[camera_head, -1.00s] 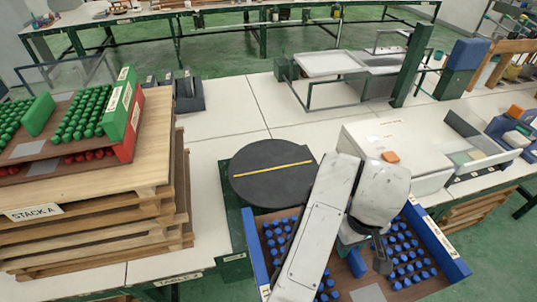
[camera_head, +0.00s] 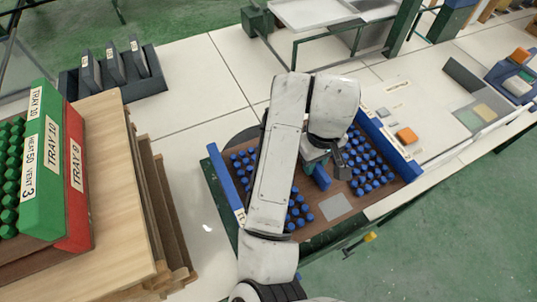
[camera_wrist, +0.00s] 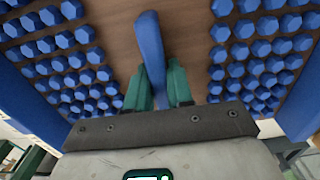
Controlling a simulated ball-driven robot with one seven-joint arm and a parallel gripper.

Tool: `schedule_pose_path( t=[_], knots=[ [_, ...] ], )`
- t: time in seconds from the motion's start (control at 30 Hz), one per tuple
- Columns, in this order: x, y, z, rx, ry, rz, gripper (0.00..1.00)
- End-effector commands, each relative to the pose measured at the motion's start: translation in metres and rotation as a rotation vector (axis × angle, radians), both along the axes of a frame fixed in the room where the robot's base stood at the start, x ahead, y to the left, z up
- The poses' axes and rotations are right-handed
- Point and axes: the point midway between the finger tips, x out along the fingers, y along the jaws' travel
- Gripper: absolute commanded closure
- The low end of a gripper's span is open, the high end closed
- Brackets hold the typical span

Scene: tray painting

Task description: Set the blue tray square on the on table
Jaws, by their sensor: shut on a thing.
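The blue tray has a brown floor (camera_head: 388,201), blue end walls (camera_head: 224,184) and rows of blue pegs. My gripper (camera_head: 322,170) is shut on its blue central handle, which stands between the green fingers in the wrist view (camera_wrist: 151,45). My arm hides the tray's middle. The dark round disc (camera_head: 240,140) shows only as a sliver behind the tray, which overlaps most of it. I cannot tell whether the tray touches the disc or hangs above it. No label in view clearly names the on table.
A stack of wooden pallets (camera_head: 110,180) with green and red trays stands close at left. A white box with an orange button (camera_head: 406,134) is just right of the tray. A dark rack (camera_head: 110,75) stands at back left. White tabletop (camera_head: 205,85) is clear behind.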

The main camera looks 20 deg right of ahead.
Motion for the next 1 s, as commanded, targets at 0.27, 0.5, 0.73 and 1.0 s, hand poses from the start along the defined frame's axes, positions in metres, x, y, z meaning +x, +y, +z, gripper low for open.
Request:
schedule_pose_path(
  t=[0.27,0.5,0.73,1.0],
  knots=[
    [0.048,0.019,-0.027,-0.002,0.001,0.002,1.00],
    [0.083,0.033,-0.053,0.000,0.002,0.001,1.00],
    [0.106,0.044,-0.077,0.001,0.001,0.000,1.00],
    [0.116,0.047,-0.090,0.001,0.000,0.000,1.00]
  ],
)
